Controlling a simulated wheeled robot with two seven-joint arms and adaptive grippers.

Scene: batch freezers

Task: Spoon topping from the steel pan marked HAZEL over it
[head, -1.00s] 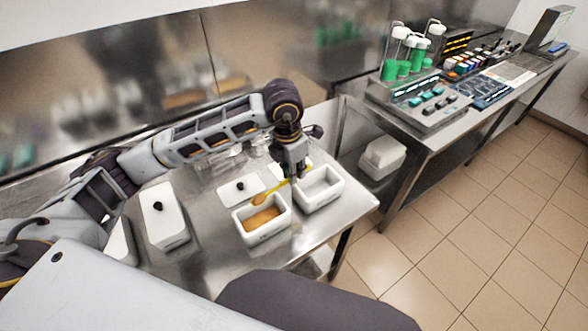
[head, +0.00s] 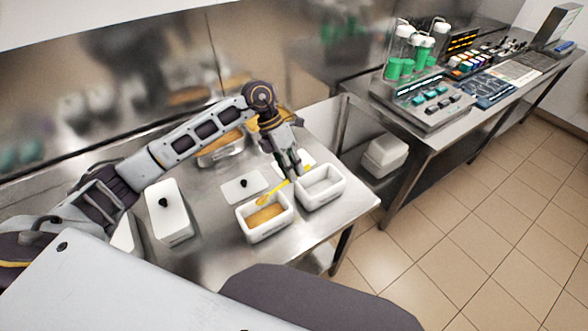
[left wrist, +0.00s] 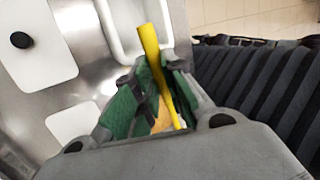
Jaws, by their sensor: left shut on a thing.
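My left gripper (head: 292,172) is shut on a yellow spoon (head: 272,194), which also shows between its green finger pads in the left wrist view (left wrist: 149,45). The spoon's bowl hangs at the rim of a white tub (head: 246,232) with an orange-brown filling; I cannot tell whether it touches. A steel pan (head: 228,158) with brown contents stands behind it on the table, partly hidden by my left arm. No HAZEL marking is readable. My right gripper is not in view.
An empty-looking white tub (head: 327,199) stands right of the filled one. A white lid (head: 236,193) with a black knob lies behind it, and a lidded white box (head: 170,222) stands to the left. The steel table (head: 325,236) ends just right of the tubs.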

